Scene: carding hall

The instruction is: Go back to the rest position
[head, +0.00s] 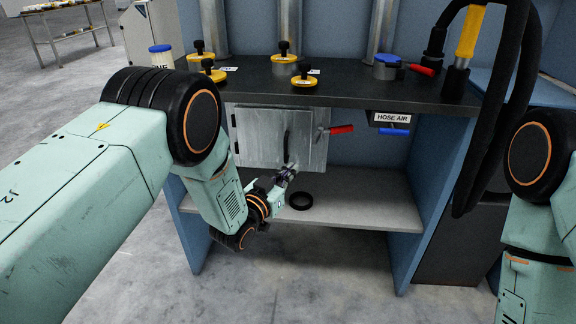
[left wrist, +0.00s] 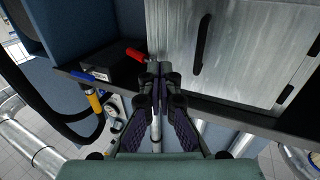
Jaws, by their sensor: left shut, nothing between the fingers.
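My left gripper (head: 289,172) is shut and empty. In the head view it is in front of the lower part of a grey metal door (head: 255,133), above the lower shelf. In the left wrist view the gripper (left wrist: 159,75) shows with its fingers together, near the door (left wrist: 232,40) and its dark handle (left wrist: 201,45). I cannot tell whether the fingertips touch the door. My right arm shows at the right edge of the head view, but its gripper is out of view.
A red-handled lever (head: 336,130) sits beside the door. The dark worktop (head: 345,85) above carries yellow discs with black knobs (head: 284,57). A black hose (head: 505,95) hangs at the right.

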